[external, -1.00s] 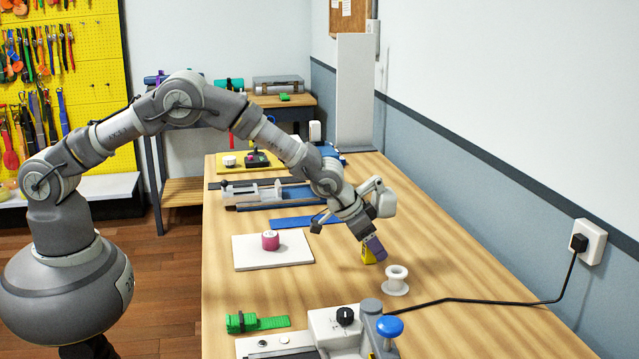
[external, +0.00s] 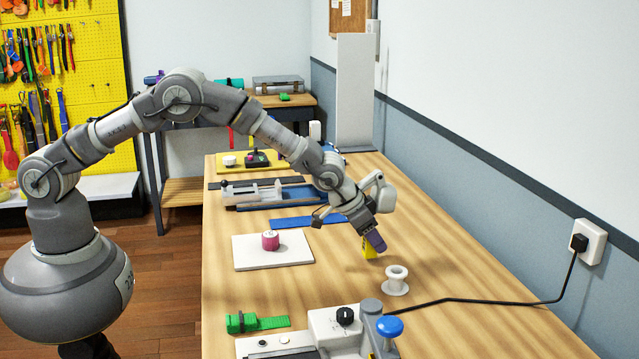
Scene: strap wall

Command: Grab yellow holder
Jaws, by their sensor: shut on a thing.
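The yellow holder (external: 369,249) is a small yellow block on the wooden table, right of the white board and just behind the white spool. My gripper (external: 373,240) points down at it from above, with a dark purple finger in front of its upper right part. My gripper is shut on the yellow holder. The far finger and part of the holder are hidden. I cannot tell whether the holder touches the table.
A white spool (external: 396,280) stands close in front. A white board (external: 247,254) with a pink roll (external: 270,241) lies to the left. A machine with a blue knob (external: 389,327) and a green strap (external: 257,322) are at the front. The table's right side is mostly clear.

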